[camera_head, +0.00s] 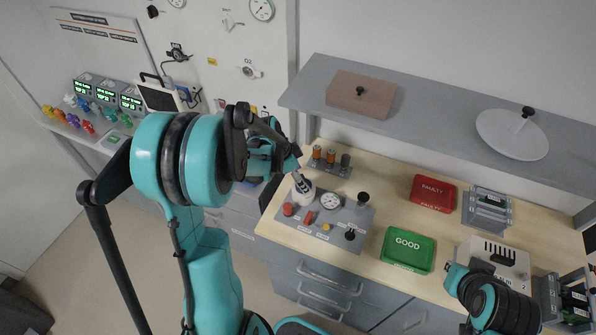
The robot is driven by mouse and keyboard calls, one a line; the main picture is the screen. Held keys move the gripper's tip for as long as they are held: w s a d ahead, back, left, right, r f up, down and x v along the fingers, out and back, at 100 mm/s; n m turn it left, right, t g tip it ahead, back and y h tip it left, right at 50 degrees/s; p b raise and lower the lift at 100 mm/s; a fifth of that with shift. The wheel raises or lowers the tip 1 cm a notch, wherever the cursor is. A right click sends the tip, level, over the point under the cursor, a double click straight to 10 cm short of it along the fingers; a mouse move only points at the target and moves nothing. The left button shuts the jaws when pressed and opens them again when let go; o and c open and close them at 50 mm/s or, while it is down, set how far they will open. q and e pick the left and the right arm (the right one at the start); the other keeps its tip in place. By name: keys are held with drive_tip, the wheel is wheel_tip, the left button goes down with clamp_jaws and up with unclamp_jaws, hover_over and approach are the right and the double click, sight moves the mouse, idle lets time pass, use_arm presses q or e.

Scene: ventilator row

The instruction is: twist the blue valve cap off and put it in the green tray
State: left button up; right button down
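The green tray (392,262), marked GOOD, lies on the wooden worktop right of a grey control panel (345,243). The panel carries a gauge (331,200), a red knob (289,209), other small controls and a pale rounded fitting (309,196) at its back left. My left gripper (302,186) points down at this fitting; its fingertips are small and overlap it, so I cannot tell open from shut or whether it touches. I cannot make out a blue valve cap on the panel; the gripper may hide it.
A red FAULTY tray (433,194) lies behind the green one. A grey shelf (430,130) overhangs the worktop's back, bearing a brown block (361,95) and a white disc (512,135). A pale device (492,256) stands at right. Coloured small parts (84,124) line a left bench.

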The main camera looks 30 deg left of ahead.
use_arm(q)
drive_tip(key=shift+x, duration=1.5)
drive_tip(key=c, duration=1.2)
drive_tip(key=shift+o, duration=0.9)
drive_tip(key=shift+c, duration=0.6)
drive_tip(key=n+b, duration=0.1)
drive_tip(key=n, duration=0.1)
drive_tip(key=shift+f+n+t+y, duration=0.1)
drive_tip(key=shift+n+t+y, duration=0.3)
drive_tip(key=shift+s+n+y, duration=0.1)
drive_tip(key=shift+n+y, duration=0.2)
drive_tip(key=shift+n, duration=0.5)
